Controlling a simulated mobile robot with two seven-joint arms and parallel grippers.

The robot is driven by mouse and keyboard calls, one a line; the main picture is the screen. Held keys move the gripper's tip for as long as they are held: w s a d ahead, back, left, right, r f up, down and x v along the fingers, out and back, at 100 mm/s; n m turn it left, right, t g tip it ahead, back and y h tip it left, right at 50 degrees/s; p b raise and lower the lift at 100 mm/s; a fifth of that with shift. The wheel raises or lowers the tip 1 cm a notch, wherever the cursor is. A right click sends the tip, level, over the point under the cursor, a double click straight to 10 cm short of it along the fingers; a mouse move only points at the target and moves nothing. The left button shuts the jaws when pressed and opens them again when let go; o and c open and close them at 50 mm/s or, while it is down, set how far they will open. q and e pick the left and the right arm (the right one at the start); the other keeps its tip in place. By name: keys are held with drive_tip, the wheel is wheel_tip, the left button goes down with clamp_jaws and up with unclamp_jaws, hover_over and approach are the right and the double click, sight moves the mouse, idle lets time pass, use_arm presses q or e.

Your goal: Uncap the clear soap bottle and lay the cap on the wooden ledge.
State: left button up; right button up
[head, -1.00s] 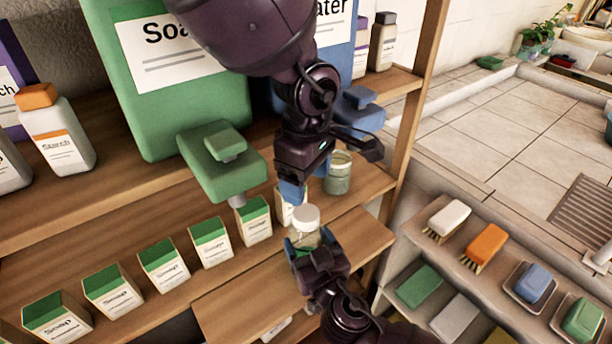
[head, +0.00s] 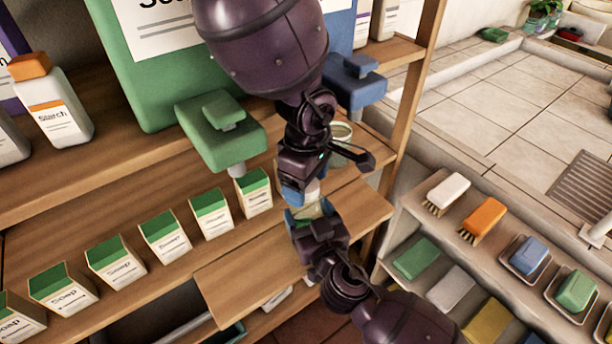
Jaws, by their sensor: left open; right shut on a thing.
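The clear soap bottle (head: 311,211) with greenish contents is mostly hidden between my two grippers. Its white cap (head: 314,188) shows as a small patch at the top. My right gripper (head: 308,217), coming from below, is shut on the bottle's body with its blue fingertips on either side. My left gripper (head: 300,194), coming from above, is open with its blue fingertips down at the cap; I cannot tell if they touch it. The wooden ledge (head: 245,284) sticks out below and to the left of the bottle, its visible top bare.
A row of soap boxes (head: 165,237) lines the shelf at left. A glass jar (head: 341,132) is partly hidden behind my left gripper. Green (head: 222,130) and blue (head: 355,85) dispenser taps overhang nearby. Brushes and soap dishes (head: 525,268) fill the rack at right.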

use_arm(q)
drive_tip(key=c, duration=0.9)
drive_tip(key=n, duration=0.6)
drive_tip(key=shift+n, duration=0.4)
drive_tip(key=shift+c, duration=0.2)
drive_tip(key=o, duration=1)
drive_tip(key=shift+r, duration=0.15)
